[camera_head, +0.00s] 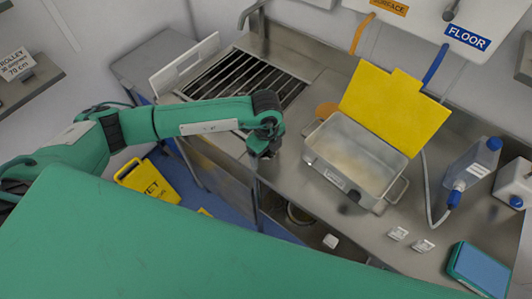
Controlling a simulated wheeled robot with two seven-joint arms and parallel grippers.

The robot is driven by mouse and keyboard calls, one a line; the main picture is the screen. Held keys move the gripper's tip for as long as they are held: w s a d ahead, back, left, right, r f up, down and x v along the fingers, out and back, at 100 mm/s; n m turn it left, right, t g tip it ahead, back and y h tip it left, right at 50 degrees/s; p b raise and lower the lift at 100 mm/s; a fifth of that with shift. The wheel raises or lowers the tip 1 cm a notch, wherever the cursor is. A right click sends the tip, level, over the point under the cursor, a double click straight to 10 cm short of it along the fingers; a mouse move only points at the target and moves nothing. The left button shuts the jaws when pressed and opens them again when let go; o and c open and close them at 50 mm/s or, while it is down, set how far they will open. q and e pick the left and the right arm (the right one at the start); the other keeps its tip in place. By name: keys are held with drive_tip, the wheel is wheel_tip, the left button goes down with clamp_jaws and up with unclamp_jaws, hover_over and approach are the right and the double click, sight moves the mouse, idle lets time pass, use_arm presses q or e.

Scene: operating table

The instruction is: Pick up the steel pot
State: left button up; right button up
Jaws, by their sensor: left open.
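A round steel vessel (299,213), which looks like the steel pot, stands below the counter in the gap at its front edge. Only its rim and dark inside show; the counter and the green shape in front hide the rest. A rectangular steel container (338,180) with side handles and a pale inside stands on the counter. My left gripper (263,153) is open and points down at the counter's front edge. It is above and left of the round vessel, left of the rectangular container, and apart from both. My right gripper is not in view.
A yellow panel (393,108) rises behind the rectangular container. A drain grate (240,78) lies at the counter's back left. Bottles (475,163), white tags (398,233) and a blue-topped box (480,270) are at the right. A yellow floor sign (147,181) stands below my left arm.

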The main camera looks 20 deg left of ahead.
use_arm(q)
drive_tip(key=c, duration=1.1)
